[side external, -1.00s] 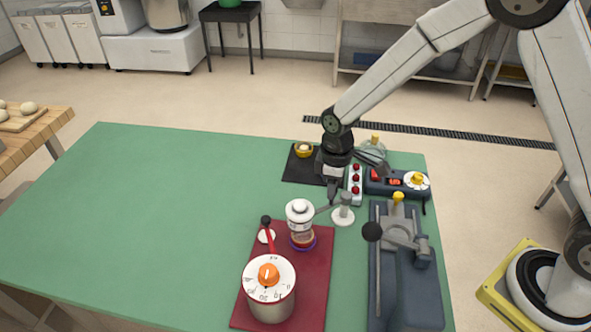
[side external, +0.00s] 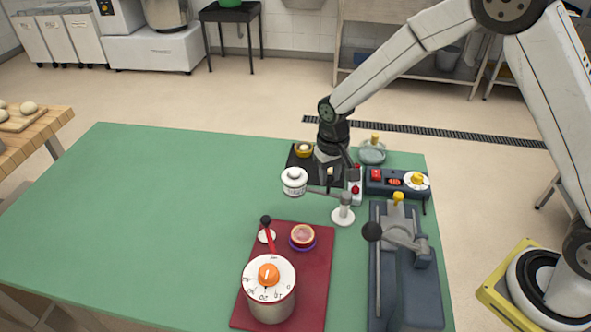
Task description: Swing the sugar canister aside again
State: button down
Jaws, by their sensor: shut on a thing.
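The white sugar canister (side external: 294,181) hangs at the end of a swing arm (side external: 322,190) carried by a white post (side external: 343,212) on a round foot. The canister is behind and clear of the small amber-topped cup with a purple base (side external: 302,236), which stands uncovered on the red mat (side external: 316,290). My gripper (side external: 329,184) is low beside the canister, shut on its swing arm between canister and post. The fingertips are small and partly hidden, so the exact contact point is hard to see.
A pot with a white dial and orange knob (side external: 268,273) stands on the red mat. Right are a lever press (side external: 405,260) and a control box (side external: 385,184). The green table's left side (side external: 150,210) is clear.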

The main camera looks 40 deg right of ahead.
jog(key=shift+w+d+m, duration=0.2)
jog(key=shift+d+m, duration=0.1)
jog(key=shift+m, duration=0.5)
jog(key=shift+c, duration=2)
grip_release()
jog(key=shift+r, duration=0.15)
jog(key=shift+r, duration=3.8)
jog(key=shift+s, duration=0.1)
jog(key=s+d+n+t, duration=0.1)
jog(key=s+d, duration=0.2)
jog(key=s, duration=0.5)
jog(key=s+d+n+t, duration=0.1)
jog(key=s+d+n, duration=0.1)
jog(key=s, duration=0.7)
jog(key=shift+d+f+t, duration=0.3)
jog(key=shift+d+f, duration=0.05)
jog(key=shift+d, duration=0.15)
